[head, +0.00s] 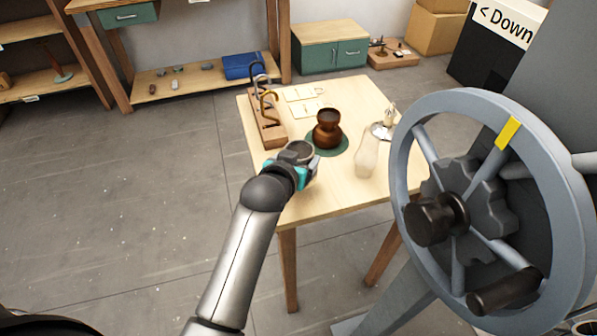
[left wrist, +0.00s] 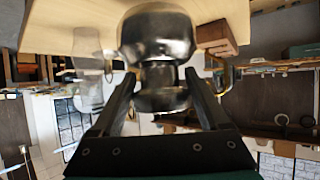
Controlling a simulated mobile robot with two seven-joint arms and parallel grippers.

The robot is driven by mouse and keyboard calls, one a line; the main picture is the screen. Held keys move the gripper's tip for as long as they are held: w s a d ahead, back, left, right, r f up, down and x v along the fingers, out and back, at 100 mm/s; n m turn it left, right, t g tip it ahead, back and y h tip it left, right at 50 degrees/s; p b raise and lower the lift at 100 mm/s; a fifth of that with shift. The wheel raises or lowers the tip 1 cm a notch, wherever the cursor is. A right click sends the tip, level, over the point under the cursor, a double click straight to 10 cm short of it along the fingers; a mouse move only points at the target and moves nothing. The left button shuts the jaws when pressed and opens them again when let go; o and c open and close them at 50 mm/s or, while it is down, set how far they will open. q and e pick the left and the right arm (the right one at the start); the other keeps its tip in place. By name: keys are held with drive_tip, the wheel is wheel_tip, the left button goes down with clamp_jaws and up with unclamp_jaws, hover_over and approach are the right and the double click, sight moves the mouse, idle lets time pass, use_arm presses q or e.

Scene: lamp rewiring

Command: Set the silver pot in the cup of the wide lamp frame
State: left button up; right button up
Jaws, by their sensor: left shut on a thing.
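My left gripper (head: 292,167) is shut on the silver pot (head: 300,151), near the table's front left corner. In the left wrist view the pot (left wrist: 157,45) is a dark, shiny, rounded body with a narrow waist, held between the fingers (left wrist: 160,98). I cannot tell for sure which thing is the wide lamp frame. My right gripper is not in view.
A wooden block with curved hooks (head: 267,128) stands along the table's left edge. A clear bottle (head: 366,157) and a small dish (head: 382,132) are to the right. Pale cards (head: 305,108) lie behind. A large grey handwheel (head: 400,160) blocks the right side.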

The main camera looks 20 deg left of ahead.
use_arm(q)
drive_tip(key=shift+f, duration=1.8)
drive_tip(key=shift+f, duration=0.1)
drive_tip(key=shift+f, duration=0.15)
drive_tip(key=o, duration=1.6)
drive_tip(key=shift+f+b, duration=0.15)
drive_tip(key=shift+b, duration=0.4)
drive_tip(key=p+v, duration=0.3)
drive_tip(key=v, duration=1.2)
drive_tip(key=shift+d+r, duration=0.15)
drive_tip(key=shift+r, duration=0.1)
